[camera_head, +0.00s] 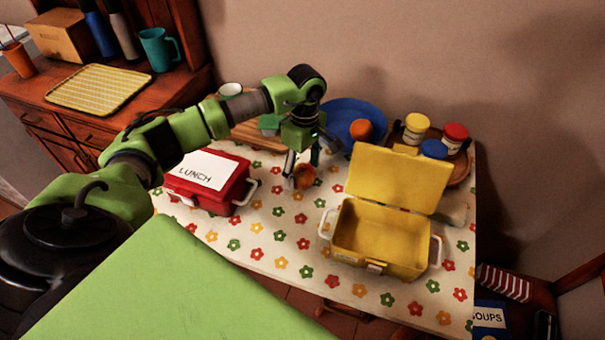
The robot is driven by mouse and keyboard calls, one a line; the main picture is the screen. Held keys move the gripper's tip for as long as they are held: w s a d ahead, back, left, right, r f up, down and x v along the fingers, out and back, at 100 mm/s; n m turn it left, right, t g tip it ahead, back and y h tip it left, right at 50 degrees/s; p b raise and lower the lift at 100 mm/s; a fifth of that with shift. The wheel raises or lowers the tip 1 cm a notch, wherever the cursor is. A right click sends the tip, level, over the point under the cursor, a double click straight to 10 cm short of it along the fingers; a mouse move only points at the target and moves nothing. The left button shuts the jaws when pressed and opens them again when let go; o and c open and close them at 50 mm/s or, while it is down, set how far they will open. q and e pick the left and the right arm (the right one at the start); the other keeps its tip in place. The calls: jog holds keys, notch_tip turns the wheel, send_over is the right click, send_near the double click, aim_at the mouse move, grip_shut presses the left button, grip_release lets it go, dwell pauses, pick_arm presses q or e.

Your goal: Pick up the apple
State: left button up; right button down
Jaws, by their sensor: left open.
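A red-orange apple (304,177) is on the flowered tablecloth, between the red lunch box and the yellow lunch box. My left gripper (302,164) points down right at the apple, with its fingers open. One finger shows at the apple's left side and the other behind its upper right. The gripper covers part of the apple's top, and I cannot tell whether the fingers touch it. My right gripper is not in view.
A closed red lunch box (211,184) stands left of the apple, and an open, empty yellow lunch box (381,238) stands to the right. Behind are a blue plate (345,108), an orange fruit (361,130) and several lidded jars. The front tablecloth (290,243) is clear.

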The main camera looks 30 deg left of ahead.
pick_arm(q)
jog(key=shift+f, duration=0.8)
jog(key=c, duration=1.3)
jog(key=shift+r, duration=0.15)
